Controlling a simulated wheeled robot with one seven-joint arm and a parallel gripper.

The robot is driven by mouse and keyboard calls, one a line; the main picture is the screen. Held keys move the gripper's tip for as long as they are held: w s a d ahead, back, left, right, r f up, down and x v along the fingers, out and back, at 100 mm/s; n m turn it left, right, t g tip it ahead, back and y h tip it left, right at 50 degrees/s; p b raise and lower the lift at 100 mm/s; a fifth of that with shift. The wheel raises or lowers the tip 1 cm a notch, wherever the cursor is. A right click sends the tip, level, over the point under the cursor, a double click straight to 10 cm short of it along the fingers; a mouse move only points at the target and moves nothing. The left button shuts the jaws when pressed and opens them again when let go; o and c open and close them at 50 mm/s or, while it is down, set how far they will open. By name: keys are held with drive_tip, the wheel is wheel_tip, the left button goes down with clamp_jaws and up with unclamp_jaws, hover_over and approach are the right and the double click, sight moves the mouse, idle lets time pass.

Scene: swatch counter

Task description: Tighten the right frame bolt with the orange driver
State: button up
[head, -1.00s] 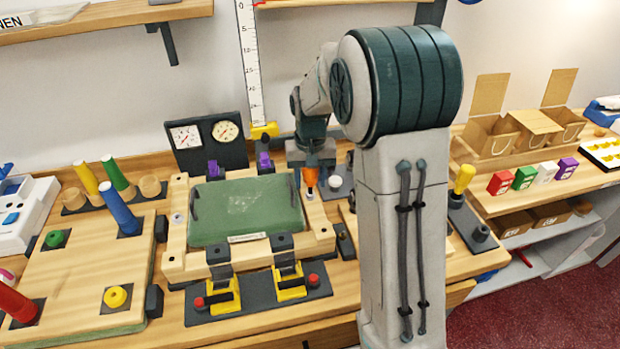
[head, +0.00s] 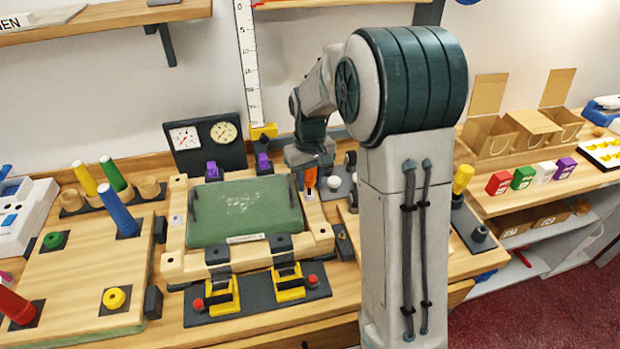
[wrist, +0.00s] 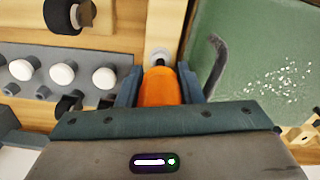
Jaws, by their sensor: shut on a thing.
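My gripper (head: 311,168) is shut on the orange driver (head: 312,178) over the right side of the wooden frame (head: 321,232). The driver points down, its lower end near the right frame bolt (head: 309,195). In the wrist view the orange handle (wrist: 158,88) sits between both fingers, and a round silver piece (wrist: 157,57) shows just beyond it. I cannot tell whether the driver tip is seated on the bolt. A pale bolt (head: 177,219) shows on the frame's left side. The green panel (head: 245,208) lies inside the frame.
Yellow clamps (head: 290,283) stand at the frame's front, purple ones (head: 263,162) behind. A gauge panel (head: 204,144) stands at the back. A grey rack with white knobs (wrist: 62,73) lies beside the frame. A pegboard (head: 85,265) is at left, a yellow-handled tool (head: 462,179) at right.

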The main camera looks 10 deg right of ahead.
drive_tip(key=m, duration=0.3)
drive_tip(key=shift+a+m, duration=0.1)
drive_tip(key=shift+m, duration=0.3)
drive_tip(key=m, duration=0.3)
drive_tip(key=shift+m, duration=0.3)
drive_tip(key=m, duration=0.3)
drive_tip(key=shift+a+m+p, duration=0.1)
drive_tip(key=shift+m+p, duration=0.2)
drive_tip(key=m, duration=0.3)
drive_tip(key=o, duration=0.7)
drive_tip(key=shift+o, duration=0.2)
